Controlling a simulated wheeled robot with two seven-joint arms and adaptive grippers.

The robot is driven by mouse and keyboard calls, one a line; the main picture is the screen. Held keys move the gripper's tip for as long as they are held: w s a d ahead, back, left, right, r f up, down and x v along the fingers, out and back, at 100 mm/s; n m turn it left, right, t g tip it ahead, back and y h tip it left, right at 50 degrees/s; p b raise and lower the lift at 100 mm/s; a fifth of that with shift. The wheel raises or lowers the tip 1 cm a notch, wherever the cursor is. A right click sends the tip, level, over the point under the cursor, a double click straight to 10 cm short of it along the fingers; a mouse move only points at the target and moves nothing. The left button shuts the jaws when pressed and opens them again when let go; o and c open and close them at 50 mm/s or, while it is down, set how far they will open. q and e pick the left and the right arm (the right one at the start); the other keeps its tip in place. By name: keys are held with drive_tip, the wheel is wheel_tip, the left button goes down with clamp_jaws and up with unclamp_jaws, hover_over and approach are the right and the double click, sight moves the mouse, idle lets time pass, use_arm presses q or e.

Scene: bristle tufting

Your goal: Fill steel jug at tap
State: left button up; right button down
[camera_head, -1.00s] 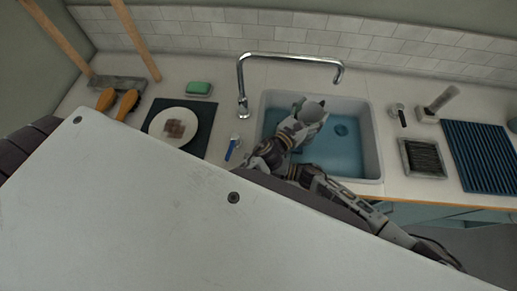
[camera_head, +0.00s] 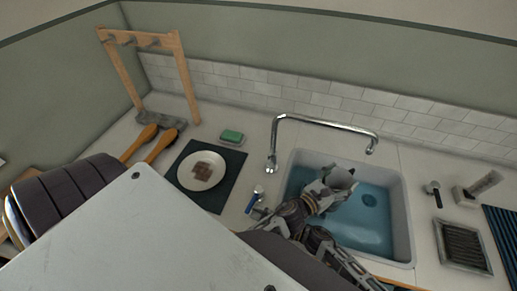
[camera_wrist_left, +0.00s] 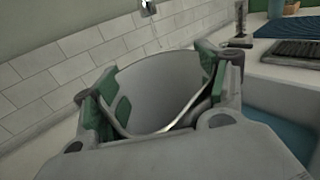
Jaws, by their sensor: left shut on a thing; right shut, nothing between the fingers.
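No water stream shows at the spout.
A plate (camera_head: 187,178) on a dark mat, a green sponge (camera_head: 232,136) and orange-handled tools (camera_head: 150,140) lie left. A dark grated tray (camera_head: 463,246) lies right. The tap's arched pipe (camera_head: 320,122) spans above.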

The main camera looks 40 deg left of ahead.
sight(249, 212)
drive_tip(key=shift+s+a+m+t, duration=0.25)
drive_tip(key=shift+a+m+t, duration=0.3)
drive_tip(key=shift+t, duration=0.45)
drive_tip(key=shift+s+a+m, duration=0.1)
drive_tip(key=shift+s+m, duration=0.05)
drive_tip(key=shift+m, duration=0.1)
drive_tip(key=shift+s+a+t, duration=0.15)
drive_tip(key=shift+s+a, duration=0.05)
drive_tip(key=shift+a, duration=0.5)
drive_tip(key=shift+s+a+t, duration=0.15)
drive_tip(key=shift+a, duration=1.6)
drive_tip(key=shift+w+a, duration=0.2)
drive_tip(key=shift+a, duration=0.45)
drive_tip(key=shift+w+a, duration=0.15)
drive_tip(key=shift+a, duration=0.45)
drive_tip(key=shift+d, duration=0.1)
drive_tip(key=shift+w+d, duration=0.2)
drive_tip(key=shift+d, duration=5.65)
